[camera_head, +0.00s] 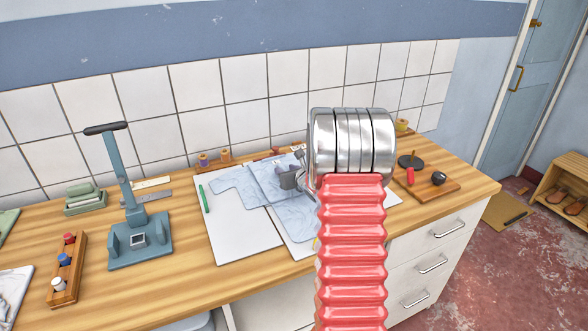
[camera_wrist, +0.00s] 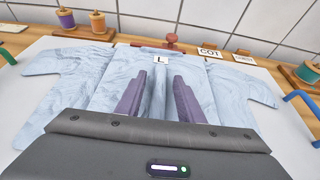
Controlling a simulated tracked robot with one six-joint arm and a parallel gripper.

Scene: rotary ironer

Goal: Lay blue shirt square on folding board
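The light blue shirt (camera_wrist: 60,70) lies spread on the white folding board (camera_wrist: 25,117), with sleeves out to both sides in the wrist view. A tag marked L (camera_wrist: 161,59) is at its upper middle. In the head view the shirt (camera_head: 236,181) is partly hidden by my arm; the board (camera_head: 225,243) has a green handle at left. My gripper (camera_wrist: 159,80) is open, its two purple fingers apart over the middle of the shirt, with shirt fabric visible between them. I cannot tell whether the fingertips touch it. In the head view my gripper (camera_head: 289,178) is over the shirt.
A blue-grey lever press (camera_head: 140,240) and a spool rack (camera_head: 66,270) stand left of the board. Thread spools (camera_head: 225,155) stand behind it. A small wooden board (camera_head: 432,187) with dark items is at right. A blue handle (camera_wrist: 300,97) is at the board's right.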

